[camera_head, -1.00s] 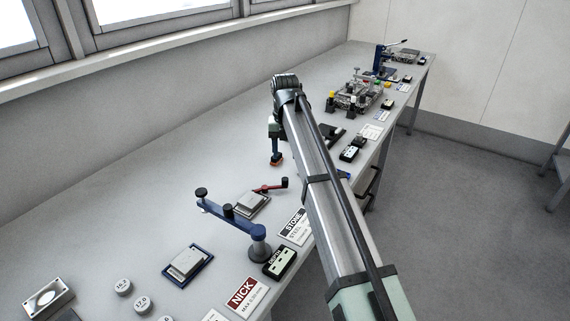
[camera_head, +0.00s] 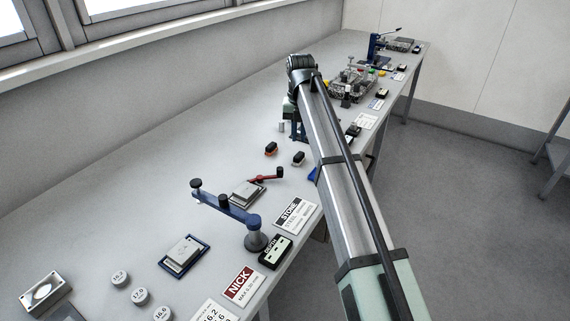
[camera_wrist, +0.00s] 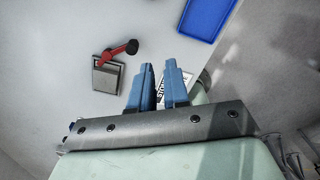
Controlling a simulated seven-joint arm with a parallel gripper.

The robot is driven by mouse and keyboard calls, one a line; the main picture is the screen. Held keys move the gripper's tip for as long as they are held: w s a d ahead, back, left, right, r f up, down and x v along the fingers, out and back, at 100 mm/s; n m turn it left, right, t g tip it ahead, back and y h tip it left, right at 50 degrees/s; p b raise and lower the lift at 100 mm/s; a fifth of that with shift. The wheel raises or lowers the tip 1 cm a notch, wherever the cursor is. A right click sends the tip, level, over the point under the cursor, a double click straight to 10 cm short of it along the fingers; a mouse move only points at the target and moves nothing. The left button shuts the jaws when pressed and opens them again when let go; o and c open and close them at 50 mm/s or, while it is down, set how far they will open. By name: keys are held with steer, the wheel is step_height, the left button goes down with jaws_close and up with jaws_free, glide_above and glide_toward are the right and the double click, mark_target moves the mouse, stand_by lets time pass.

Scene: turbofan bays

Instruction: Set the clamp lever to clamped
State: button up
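The clamp lever (camera_head: 264,178) is a red bar with a dark knob at its right end. It lies beside and partly over a small grey block on a plate (camera_head: 246,192). In the wrist view the red lever (camera_wrist: 120,50) shows at upper left, its dark knob pointing right and up, with the grey plate (camera_wrist: 106,76) below it. My gripper (camera_wrist: 160,75) has two blue fingers with a gap between them and nothing held. In the head view the gripper (camera_head: 298,130) is above the bench, beyond the lever, partly hidden by my arm. It is apart from the lever.
A blue swing arm (camera_head: 226,208) on a round post stands left of the lever. A STONE card (camera_head: 296,214) lies at the front edge. A blue tray (camera_wrist: 208,15) shows in the wrist view.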

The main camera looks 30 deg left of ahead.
steer(key=shift+m+g, duration=0.3)
steer(key=shift+m, duration=0.1)
steer(key=d+f, duration=0.1)
steer(key=d, duration=0.2)
steer(key=d+f, duration=0.1)
steer(key=d, duration=0.2)
steer(key=d+f, duration=0.1)
steer(key=d, duration=0.1)
steer(key=shift+s+d+f, duration=0.2)
steer(key=shift+s+d, duration=0.15)
steer(key=shift+d, duration=0.05)
jaws_close()
steer(key=s+d+f+m+y, duration=0.2)
steer(key=s+f+m+y, duration=0.1)
steer(key=s+m+y, duration=0.4)
steer(key=a+f+m, duration=0.2)
steer(key=a, duration=0.1)
steer(key=a+f+m, duration=0.2)
steer(key=a, duration=0.1)
steer(key=a+f+m, duration=0.2)
steer(key=a+m, duration=0.1)
steer(key=shift+f+t, duration=0.15)
steer(key=shift+t, duration=0.25)
steer(key=shift+w+a, duration=0.8)
steer(key=shift+a, duration=0.1)
steer(key=shift+w+a, duration=0.35)
steer(key=shift+a, duration=0.15)
steer(key=shift+w, duration=0.1)
